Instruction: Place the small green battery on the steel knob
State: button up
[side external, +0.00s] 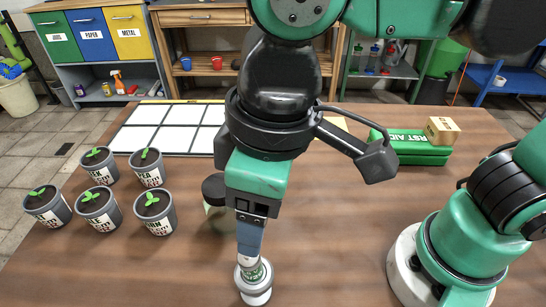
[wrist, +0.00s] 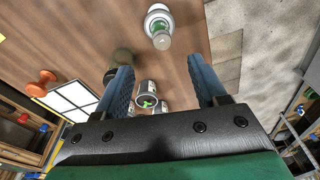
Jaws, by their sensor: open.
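The small green battery (side external: 257,272) appears upright on the round steel knob (side external: 256,293), directly below my gripper (side external: 249,254) in the side external view. In the wrist view the battery (wrist: 159,30) shows its grey metal end toward me, with the pale round knob (wrist: 157,9) behind it. My gripper (wrist: 158,65) is open, its two blue fingers wide apart with nothing between them. The battery lies beyond the fingertips in the wrist view. In the side external view the near finger hides the other, and the exact contact between battery and knob is hard to see.
A dark-lidded jar (side external: 214,190) stands close behind my gripper, partly hidden. Several potted seedlings (side external: 152,211) stand at the left. A white panelled board (side external: 150,130) lies at the back. A green first aid case (side external: 415,147) and a box (side external: 442,130) are at the back right.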

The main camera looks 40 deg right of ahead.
jog(key=w+d+f+m+t, duration=0.2)
jog(key=w+d+m+t, duration=0.1)
jog(key=d, duration=0.7)
jog(key=w+d+f+m+t, duration=0.2)
jog(key=w+d, duration=0.4)
jog(key=d, duration=0.4)
jog(key=shift+f+m+t+h, duration=0.4)
jog(key=shift+m+t, duration=0.1)
jog(key=shift+m, duration=0.4)
jog(key=shift+a, duration=0.1)
